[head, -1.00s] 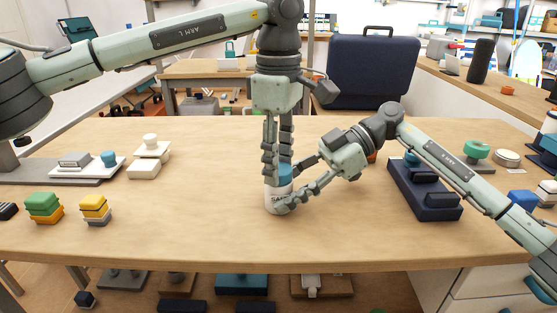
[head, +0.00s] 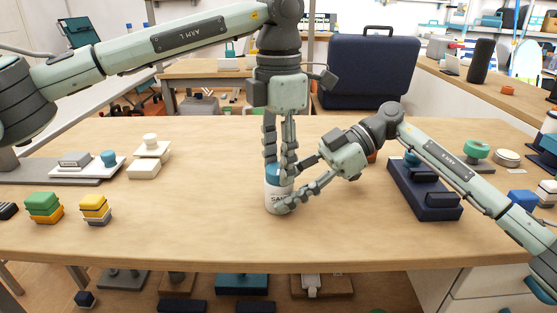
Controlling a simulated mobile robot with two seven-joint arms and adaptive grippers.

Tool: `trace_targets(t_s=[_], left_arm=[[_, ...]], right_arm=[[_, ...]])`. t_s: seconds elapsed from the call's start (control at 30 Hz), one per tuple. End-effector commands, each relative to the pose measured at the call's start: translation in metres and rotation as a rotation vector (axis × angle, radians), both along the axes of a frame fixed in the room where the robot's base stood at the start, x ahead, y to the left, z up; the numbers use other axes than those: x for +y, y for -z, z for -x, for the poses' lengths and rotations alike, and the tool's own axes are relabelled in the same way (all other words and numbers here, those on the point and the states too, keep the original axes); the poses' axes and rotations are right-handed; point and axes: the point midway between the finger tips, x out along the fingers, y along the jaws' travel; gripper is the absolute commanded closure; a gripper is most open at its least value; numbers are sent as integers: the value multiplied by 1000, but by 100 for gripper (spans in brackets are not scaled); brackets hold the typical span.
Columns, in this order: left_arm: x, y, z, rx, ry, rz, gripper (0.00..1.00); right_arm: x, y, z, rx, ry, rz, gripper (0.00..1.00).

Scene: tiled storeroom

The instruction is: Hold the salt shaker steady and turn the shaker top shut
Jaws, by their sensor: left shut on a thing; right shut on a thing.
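The salt shaker (head: 272,199) stands upright on the wooden table, a white body with dark lettering partly covered by a finger. Its blue shaker top (head: 273,174) sits on the body. My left gripper (head: 280,176) points straight down from above and is shut on the shaker top, its fingers on either side. My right gripper (head: 284,190) reaches in from the right, low down, and is shut on the shaker body. The fingers hide parts of both the top and the body. I cannot tell how tightly the top is seated.
A navy tray with blocks (head: 440,211) lies on the right of the table. Yellow and green stacked blocks (head: 44,207) and white pieces (head: 143,171) are at the left. A dark blue case (head: 367,75) stands behind. The table's front middle is clear.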

Motion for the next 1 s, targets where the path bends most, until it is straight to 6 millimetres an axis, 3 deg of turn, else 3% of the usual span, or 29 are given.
trace_targets(t_s=[0.3, 0.87, 0.9, 1.0], left_arm=[[0, 0, 0, 0, -131, 0, 89], [0, 0, 0, -1, -160, 1, 89], [0, 0, 0, -1, -160, 1, 58], [0, 0, 0, -1, -159, 1, 45]], right_arm=[[0, 0, 0, 0, 1, 0, 73], [0, 0, 0, 1, 0, 0, 73], [0, 0, 0, 1, 0, 0, 73], [0, 0, 0, 1, 0, 0, 73]])
